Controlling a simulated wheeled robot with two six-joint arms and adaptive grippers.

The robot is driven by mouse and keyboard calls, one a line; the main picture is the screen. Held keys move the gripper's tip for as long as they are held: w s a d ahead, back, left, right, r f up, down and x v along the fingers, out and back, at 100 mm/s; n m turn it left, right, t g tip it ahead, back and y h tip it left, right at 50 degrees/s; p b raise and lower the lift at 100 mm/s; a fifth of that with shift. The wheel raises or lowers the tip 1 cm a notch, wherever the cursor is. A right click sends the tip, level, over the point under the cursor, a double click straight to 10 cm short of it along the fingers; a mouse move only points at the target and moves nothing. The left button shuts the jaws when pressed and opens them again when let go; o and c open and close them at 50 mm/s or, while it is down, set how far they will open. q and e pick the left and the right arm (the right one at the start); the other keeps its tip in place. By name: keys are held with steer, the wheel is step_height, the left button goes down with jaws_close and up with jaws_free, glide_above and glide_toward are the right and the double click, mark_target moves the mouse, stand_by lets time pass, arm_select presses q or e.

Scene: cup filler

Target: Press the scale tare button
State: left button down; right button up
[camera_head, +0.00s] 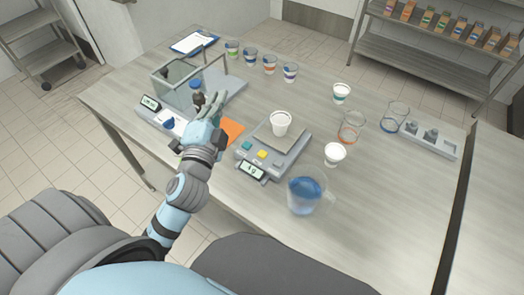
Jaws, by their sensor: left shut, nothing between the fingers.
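The grey scale (296,151) stands in the middle of the table with a white cup (281,122) on its pan. Its front holds a teal button (248,146), a yellow button (263,154) and a lit display (252,170), whose reading is too small to be sure of. A second balance (147,114) with a glass enclosure stands at the left, with its own display (150,103). My left gripper (210,104) is shut and empty. In the picture it lies in front of this balance, left of and beyond the grey scale's buttons. My right gripper is out of view.
An orange card (232,131) lies left of the grey scale. A jug of blue liquid (304,194) and a white cup (335,154) stand near it. Glass beakers (352,126) and a rack of weights (430,136) are at the right. Several cups (269,64) line the back.

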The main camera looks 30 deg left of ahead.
arm_select(q)
steer(key=w+d+r+m+t+h, duration=0.2)
steer(key=d+r+m+t+h, duration=0.45)
steer(key=r+m, duration=0.5)
steer(key=d+f+m+g+h, duration=0.4)
steer(key=d+m+g+h, duration=0.65)
steer(key=m, duration=1.05)
steer(key=w+a+f+m+g+y, duration=0.1)
steer(key=a+f+m+g+y, duration=0.2)
steer(key=f, duration=0.5)
steer(key=w+a+f+m+g+y, duration=0.2)
steer(key=a+f+m, duration=0.3)
steer(key=f, duration=0.3)
steer(key=shift+w+g+y, duration=0.15)
steer(key=shift+g+y, duration=0.45)
steer(key=shift+y, duration=0.1)
steer(key=shift+f+m, duration=0.1)
steer(key=shift+m, duration=0.15)
